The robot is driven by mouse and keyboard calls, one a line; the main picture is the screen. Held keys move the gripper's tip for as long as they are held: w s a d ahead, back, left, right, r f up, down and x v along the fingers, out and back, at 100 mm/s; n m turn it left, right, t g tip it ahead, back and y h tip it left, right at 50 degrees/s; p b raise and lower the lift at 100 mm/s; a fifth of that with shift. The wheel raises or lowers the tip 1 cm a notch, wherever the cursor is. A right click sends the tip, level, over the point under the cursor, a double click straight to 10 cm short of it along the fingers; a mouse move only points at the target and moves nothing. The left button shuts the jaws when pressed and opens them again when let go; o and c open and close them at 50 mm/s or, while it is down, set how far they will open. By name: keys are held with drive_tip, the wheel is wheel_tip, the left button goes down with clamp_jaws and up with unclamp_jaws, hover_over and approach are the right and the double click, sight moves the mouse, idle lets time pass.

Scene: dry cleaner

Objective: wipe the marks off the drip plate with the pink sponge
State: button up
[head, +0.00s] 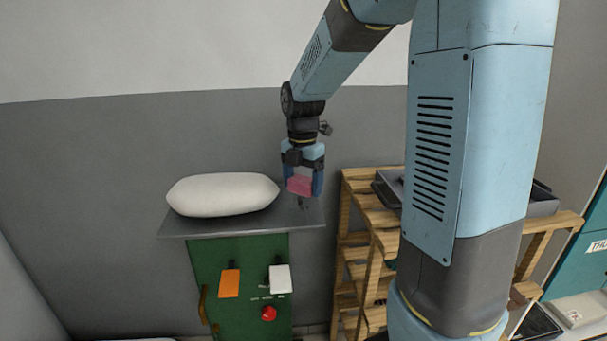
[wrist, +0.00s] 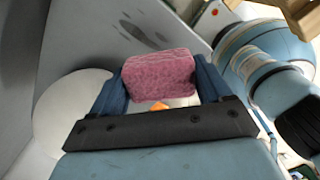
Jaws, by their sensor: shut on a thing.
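My gripper (head: 303,182) is shut on the pink sponge (head: 300,186). In the wrist view the sponge (wrist: 160,78) sits between the two blue fingers and is speckled. The gripper points down over the right end of a grey plate (head: 235,226) on top of a green cabinet. I take this plate to be the drip plate. Dark marks (head: 305,203) show on it just below the sponge, and dark scribbled marks (wrist: 143,33) also show beyond the sponge in the wrist view. I cannot tell whether the sponge touches the plate.
A white padded cushion (head: 222,195) covers much of the plate left of my gripper. The green cabinet (head: 235,265) has an orange switch, a white switch and a red button on its front. A wooden rack (head: 363,215) with dark trays stands close on the right.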

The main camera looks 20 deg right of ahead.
drive_tip(key=shift+r, duration=1.15)
drive_tip(key=shift+f, duration=0.1)
